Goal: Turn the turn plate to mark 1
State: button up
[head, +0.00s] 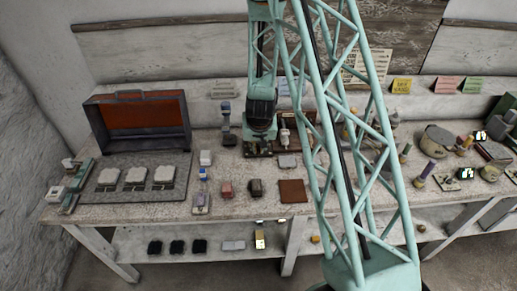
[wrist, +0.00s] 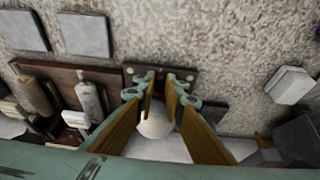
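My gripper (head: 260,143) is low over the bench, above a dark base plate with bolts (wrist: 190,75). In the wrist view its two wood-coloured finger pads (wrist: 160,95) stand apart, so it looks open. A pale rounded thing (wrist: 155,126) shows between the fingers; I cannot tell whether they touch it. I cannot single out the turn plate or mark 1 for certain. A round grey-beige disc-like thing (head: 438,140) lies at the right of the bench, well away from my gripper; no mark is readable on it.
An open dark case with a red-brown lining (head: 140,122) stands at the left. Pale blocks (head: 135,177) lie on a mat before it. A brown board with pale bottle-like things (wrist: 90,100) is beside my gripper. A brown square (head: 292,191) lies at the front edge.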

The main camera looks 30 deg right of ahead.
jog(key=shift+o, duration=1.2)
jog(key=shift+r, duration=0.15)
jog(key=v, duration=1.1)
jog(key=shift+r, duration=0.35)
jog(key=shift+s+a, duration=0.1)
jog(key=shift+s, duration=0.05)
